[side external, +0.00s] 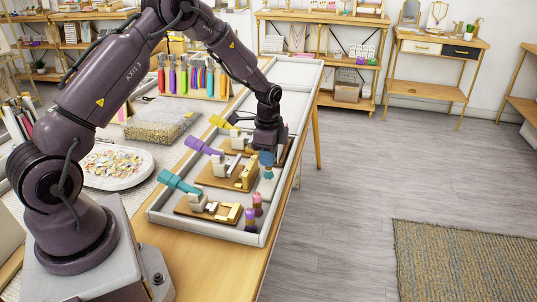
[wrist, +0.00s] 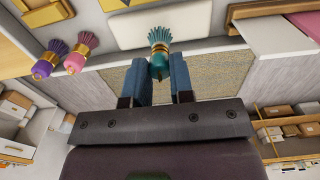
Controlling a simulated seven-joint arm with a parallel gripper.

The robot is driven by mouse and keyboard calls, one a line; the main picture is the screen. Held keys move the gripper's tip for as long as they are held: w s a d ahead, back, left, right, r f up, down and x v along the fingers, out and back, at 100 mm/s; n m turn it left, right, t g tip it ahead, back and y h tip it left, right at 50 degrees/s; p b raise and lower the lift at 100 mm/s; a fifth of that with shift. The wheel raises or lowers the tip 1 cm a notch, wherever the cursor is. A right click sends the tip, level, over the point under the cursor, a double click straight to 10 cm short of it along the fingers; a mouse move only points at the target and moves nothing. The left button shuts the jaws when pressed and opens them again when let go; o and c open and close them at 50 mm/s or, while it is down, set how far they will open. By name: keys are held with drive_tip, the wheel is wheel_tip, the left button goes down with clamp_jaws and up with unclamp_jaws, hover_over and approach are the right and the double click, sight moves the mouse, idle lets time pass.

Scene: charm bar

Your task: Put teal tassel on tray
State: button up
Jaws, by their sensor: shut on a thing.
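My gripper (side external: 266,155) is shut on the teal tassel (side external: 268,173), which has a gold cap. In the wrist view the tassel (wrist: 159,45) sits between the blue fingertips (wrist: 160,85), its skirt pointing away from my gripper. In the side view it hangs near the right rim of the long pale tray (side external: 205,231). I cannot tell whether it touches anything below. A pink tassel (side external: 257,203) and a purple tassel (side external: 249,218) stand at the tray's near right corner. Both also show at the left of the wrist view, pink (wrist: 80,52) and purple (wrist: 50,58).
Brown boards with teal (side external: 180,184), purple (side external: 203,147) and yellow (side external: 222,122) handled tools lie in the tray. A pale rounded panel (wrist: 130,32) lies behind the held tassel in the wrist view. An oval bead dish (side external: 88,184) is left; open floor is right.

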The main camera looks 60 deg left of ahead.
drive_tip(key=shift+f, duration=0.75)
idle(1.1)
drive_tip(key=o, duration=0.9)
wheel_tip(320, 180, up, 13)
